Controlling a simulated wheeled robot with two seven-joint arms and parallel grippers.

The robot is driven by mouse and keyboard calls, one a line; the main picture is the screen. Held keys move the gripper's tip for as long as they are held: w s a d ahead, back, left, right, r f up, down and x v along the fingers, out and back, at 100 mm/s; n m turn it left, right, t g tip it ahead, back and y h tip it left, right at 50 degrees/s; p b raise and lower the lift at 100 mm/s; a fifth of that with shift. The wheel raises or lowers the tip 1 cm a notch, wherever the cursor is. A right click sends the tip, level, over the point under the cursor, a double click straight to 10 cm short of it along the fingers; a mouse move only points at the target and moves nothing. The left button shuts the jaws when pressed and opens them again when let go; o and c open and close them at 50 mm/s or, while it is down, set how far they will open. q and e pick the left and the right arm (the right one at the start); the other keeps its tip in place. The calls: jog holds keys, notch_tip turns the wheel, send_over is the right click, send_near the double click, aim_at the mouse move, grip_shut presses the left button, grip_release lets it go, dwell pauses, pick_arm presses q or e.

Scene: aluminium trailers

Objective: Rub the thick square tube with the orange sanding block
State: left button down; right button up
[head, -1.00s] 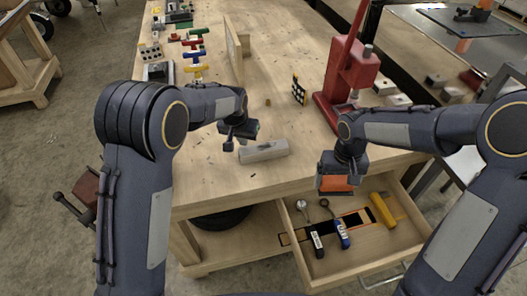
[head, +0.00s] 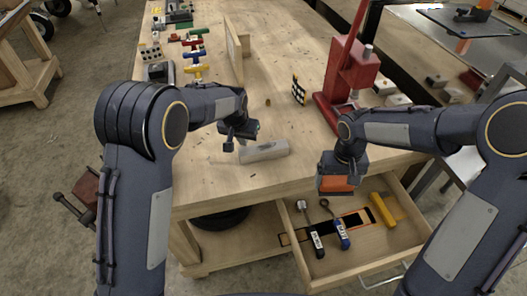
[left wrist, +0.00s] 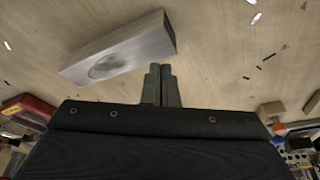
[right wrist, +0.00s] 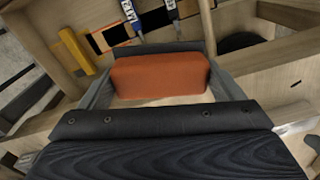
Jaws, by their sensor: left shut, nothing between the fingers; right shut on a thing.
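The thick square tube (head: 264,151) is a short grey metal piece lying on the wooden bench near its front edge. It also shows in the left wrist view (left wrist: 120,52), with a round dull patch on its upper face. My left gripper (head: 229,146) is shut and empty just left of the tube's left end; its fingertips (left wrist: 161,70) show close beside the tube. My right gripper (head: 336,188) is shut on the orange sanding block (right wrist: 160,75) and holds it above the open drawer, off the bench's front edge. The block also shows in the head view (head: 337,184).
The open drawer (head: 350,268) holds several tools, including a yellow one (head: 382,209). A red press (head: 347,85) stands on the bench's right side. An upright wooden board (head: 235,50) and coloured clamps (head: 193,55) are further back. The bench front around the tube is clear.

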pick_arm(q)
jog(key=shift+f+b, duration=0.4)
jog(key=shift+f, duration=0.1)
pick_arm(e)
jog(key=shift+f, duration=0.4)
pick_arm(q)
jog(key=shift+r, duration=0.1)
pick_arm(e)
jog(key=shift+r, duration=0.1)
pick_arm(q)
jog(key=shift+r+p, duration=2.05)
jog(key=shift+r, duration=0.95)
pick_arm(e)
jog(key=shift+r, duration=1.95)
jog(key=shift+f, duration=0.1)
